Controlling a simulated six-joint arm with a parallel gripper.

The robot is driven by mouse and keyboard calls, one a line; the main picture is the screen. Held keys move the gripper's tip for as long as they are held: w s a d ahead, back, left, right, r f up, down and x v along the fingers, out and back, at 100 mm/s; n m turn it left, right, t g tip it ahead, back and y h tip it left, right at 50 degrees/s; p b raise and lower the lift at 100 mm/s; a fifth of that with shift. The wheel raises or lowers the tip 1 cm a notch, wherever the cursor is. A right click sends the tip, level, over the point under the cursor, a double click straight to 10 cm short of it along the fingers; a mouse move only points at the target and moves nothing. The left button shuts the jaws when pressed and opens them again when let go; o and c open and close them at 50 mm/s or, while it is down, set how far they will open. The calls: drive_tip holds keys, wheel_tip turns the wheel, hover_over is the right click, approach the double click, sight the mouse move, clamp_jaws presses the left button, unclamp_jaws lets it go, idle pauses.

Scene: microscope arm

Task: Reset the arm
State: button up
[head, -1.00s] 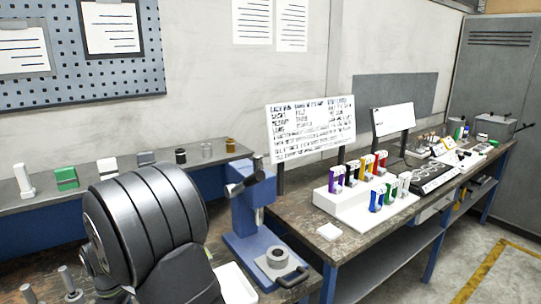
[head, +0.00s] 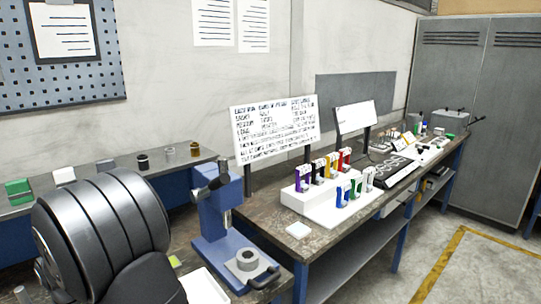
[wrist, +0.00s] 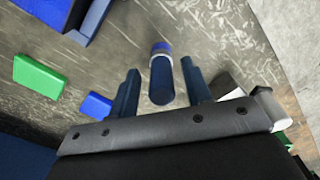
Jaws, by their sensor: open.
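In the wrist view, my gripper (wrist: 160,68) shows two dark blue fingers standing apart. A dark blue cylinder (wrist: 161,82) with a lighter band near its top appears in the gap between them. Space shows on both sides of it, and I cannot tell its depth. In the head view, a large dark ribbed part of my arm (head: 100,235) fills the lower left. My gripper is hidden or out of frame there.
A green block (wrist: 38,77) and a blue block (wrist: 96,106) lie on the scratched surface in the wrist view. A blue press (head: 226,225) stands beside my arm. A white rack (head: 335,205) with coloured pieces sits on the right bench. Floor is clear at right.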

wheel_tip(320, 180, down, 2)
wheel_tip(320, 180, up, 12)
drive_tip(key=shift+r, duration=0.1)
wheel_tip(320, 180, down, 13)
drive_tip(key=shift+r, duration=0.15)
wheel_tip(320, 180, up, 5)
drive_tip(key=shift+f, duration=0.15)
drive_tip(key=w+d+r, duration=0.6)
drive_tip(key=d+r, duration=0.1)
drive_tip(key=d, duration=0.4)
drive_tip(key=w+d+f+m+y, duration=0.1)
drive_tip(key=w+d+m, duration=0.3)
drive_tip(key=d, duration=0.6)
drive_tip(key=w+d+f+m+y, duration=0.1)
drive_tip(key=w+d+f+m, duration=0.1)
drive_tip(key=w+d+m, duration=0.3)
drive_tip(key=w+d+f+m+y, duration=0.2)
drive_tip(key=w+d+m, duration=0.3)
drive_tip(key=d, duration=0.9)
drive_tip(key=shift+w+d+m, duration=0.15)
drive_tip(key=shift+d+m, duration=0.2)
drive_tip(key=shift+m, duration=1.35)
